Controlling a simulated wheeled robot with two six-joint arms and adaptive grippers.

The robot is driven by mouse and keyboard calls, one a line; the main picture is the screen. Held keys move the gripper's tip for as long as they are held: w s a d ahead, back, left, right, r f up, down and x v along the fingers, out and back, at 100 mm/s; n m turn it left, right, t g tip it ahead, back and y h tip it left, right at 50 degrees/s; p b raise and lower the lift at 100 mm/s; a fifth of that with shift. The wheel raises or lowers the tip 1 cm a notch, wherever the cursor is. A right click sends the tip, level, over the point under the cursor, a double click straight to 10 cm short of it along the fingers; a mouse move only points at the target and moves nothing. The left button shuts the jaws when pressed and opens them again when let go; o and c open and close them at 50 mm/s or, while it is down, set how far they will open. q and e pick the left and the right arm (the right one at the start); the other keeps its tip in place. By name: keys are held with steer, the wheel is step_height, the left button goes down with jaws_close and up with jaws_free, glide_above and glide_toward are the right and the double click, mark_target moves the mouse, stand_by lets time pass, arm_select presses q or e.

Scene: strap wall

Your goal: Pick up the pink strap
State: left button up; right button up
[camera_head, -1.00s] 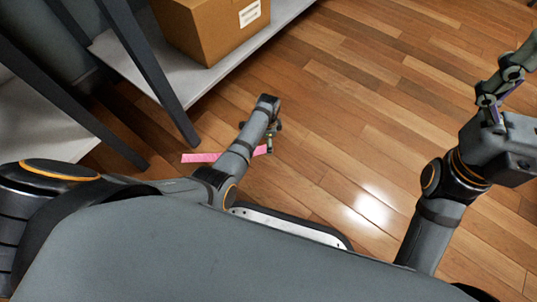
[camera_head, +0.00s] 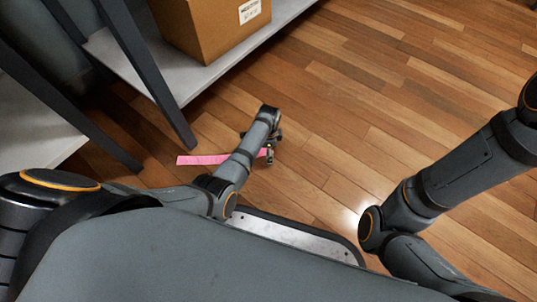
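The pink strap (camera_head: 203,160) lies flat on the wooden floor, left of centre, near the foot of the shelf's dark post. My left forearm crosses over its middle and hides part of it; a short pink end shows just right of the forearm. My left gripper (camera_head: 268,150) is low over the floor near that right end. It is mostly hidden behind my wrist, so I cannot tell if its fingers are open or shut, or if they touch the strap. My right arm extends off the right edge, and its gripper is out of view.
A shelf with dark posts (camera_head: 150,75) and a pale board (camera_head: 190,88) stands at the upper left. A cardboard box (camera_head: 213,27) with a white label sits on the board. The wooden floor (camera_head: 370,95) in the middle and upper right is clear.

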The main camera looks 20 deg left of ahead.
arm_select(q)
steer(key=shift+f, duration=0.1)
stand_by(0.3)
steer(key=shift+f, duration=0.4)
steer(key=shift+c, duration=0.2)
steer(key=c, duration=0.6)
steer(key=shift+o, duration=0.2)
